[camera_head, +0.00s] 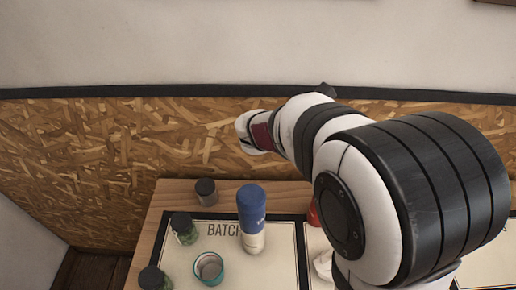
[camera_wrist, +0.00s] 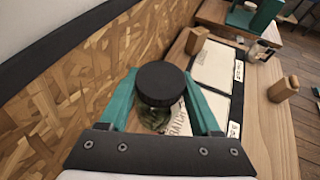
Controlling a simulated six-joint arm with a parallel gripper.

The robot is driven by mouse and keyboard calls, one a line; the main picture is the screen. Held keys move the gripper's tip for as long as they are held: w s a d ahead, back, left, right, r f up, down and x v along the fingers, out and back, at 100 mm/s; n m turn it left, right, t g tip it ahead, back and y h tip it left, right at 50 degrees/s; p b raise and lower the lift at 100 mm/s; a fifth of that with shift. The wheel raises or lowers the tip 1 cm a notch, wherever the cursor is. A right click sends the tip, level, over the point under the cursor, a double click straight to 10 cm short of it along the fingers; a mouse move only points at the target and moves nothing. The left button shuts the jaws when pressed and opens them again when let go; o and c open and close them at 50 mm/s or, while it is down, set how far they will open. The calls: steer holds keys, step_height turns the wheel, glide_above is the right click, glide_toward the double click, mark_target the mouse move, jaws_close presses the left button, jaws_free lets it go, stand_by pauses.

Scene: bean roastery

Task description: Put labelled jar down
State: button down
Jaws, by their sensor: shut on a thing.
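In the wrist view my gripper (camera_wrist: 160,103) has its teal fingers on either side of a jar (camera_wrist: 154,119) with a black lid and green contents in clear glass. The jar stands roughly upright between the fingers, lid toward the camera. Its label and base cannot be made out, so I cannot tell whether it touches the surface below. In the head view my own arm fills the right side, and neither the gripper tips nor the held jar can be seen.
In the head view, dark-lidded jars (camera_head: 184,231), a blue-and-white bottle (camera_head: 252,220) and a teal cup (camera_head: 208,268) stand on the left of the table. The wrist view shows cream panels (camera_wrist: 214,66), wooden blocks (camera_wrist: 283,89) and a chipboard wall (camera_wrist: 75,85) close on the left.

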steer(key=w+a+n+t+y, duration=0.2)
steer(key=a+n+t+y, duration=0.15)
steer(key=a, duration=0.85)
steer(key=w+a+n+t+y, duration=0.2)
steer(key=w+a+n+t, duration=0.15)
steer(key=a, duration=0.75)
steer(key=shift+g, duration=0.3)
steer(key=shift+s+a+f, duration=0.15)
steer(key=shift+a+f, duration=1.75)
steer(key=shift+f, duration=0.75)
steer(key=shift+s+a+f, duration=0.15)
steer(key=shift+a+f, duration=1.75)
steer(key=shift+f, duration=0.8)
steer(key=shift+s+a+f, duration=0.15)
steer(key=shift+a+f, duration=1.75)
steer(key=shift+f, duration=0.75)
steer(key=shift+f, duration=0.1)
steer(key=shift+c, duration=0.5)
jaws_free()
